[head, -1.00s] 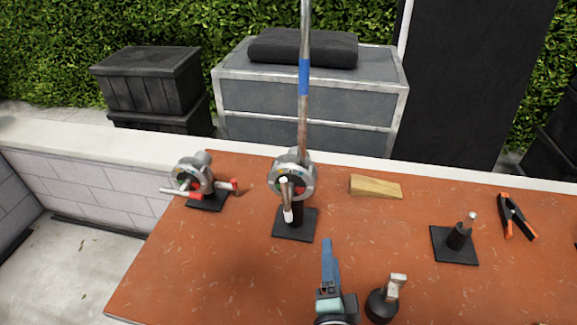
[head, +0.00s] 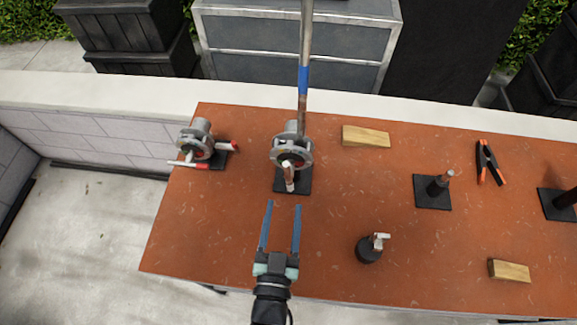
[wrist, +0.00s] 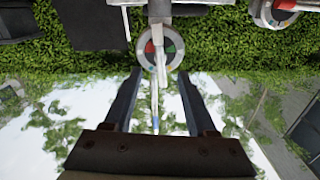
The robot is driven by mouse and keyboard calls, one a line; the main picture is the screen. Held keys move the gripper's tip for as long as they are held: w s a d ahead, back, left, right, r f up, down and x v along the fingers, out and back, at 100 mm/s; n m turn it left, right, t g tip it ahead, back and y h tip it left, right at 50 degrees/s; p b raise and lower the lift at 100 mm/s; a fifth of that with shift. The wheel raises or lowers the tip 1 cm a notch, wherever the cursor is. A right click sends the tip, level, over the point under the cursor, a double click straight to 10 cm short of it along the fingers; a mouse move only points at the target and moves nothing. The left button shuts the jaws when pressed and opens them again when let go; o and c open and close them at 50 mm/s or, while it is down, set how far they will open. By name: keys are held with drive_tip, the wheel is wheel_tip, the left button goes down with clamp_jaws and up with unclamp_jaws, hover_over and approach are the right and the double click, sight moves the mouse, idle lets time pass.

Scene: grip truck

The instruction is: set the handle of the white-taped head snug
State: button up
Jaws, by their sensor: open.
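The white-taped head (head: 291,153) is a grey round clamp head on a post at the middle back of the table. Its handle (head: 289,177) hangs down in front of the disc, with white at its lower end. My gripper (head: 284,204) is open and empty, its two blue fingers pointing at this head from the near side, apart from it. In the wrist view the head's coloured disc (wrist: 160,48) shows just beyond and between the fingertips (wrist: 159,72), and the thin handle runs between the fingers. Whether the handle is snug cannot be told.
A second head (head: 197,141) with red-marked handles stands at left. A tall pole (head: 304,60) with a blue band rises from the middle head. Wooden wedges (head: 366,136), a short post (head: 437,187), a dark knob-like piece (head: 370,248) and an orange-tipped clamp (head: 489,163) lie right.

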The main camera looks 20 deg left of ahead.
sight(288, 180)
drive_tip(key=p+x, duration=0.2)
drive_tip(key=x, duration=0.7)
drive_tip(key=shift+w+a, duration=0.1)
drive_tip(key=shift+w, duration=0.25)
clamp_jaws()
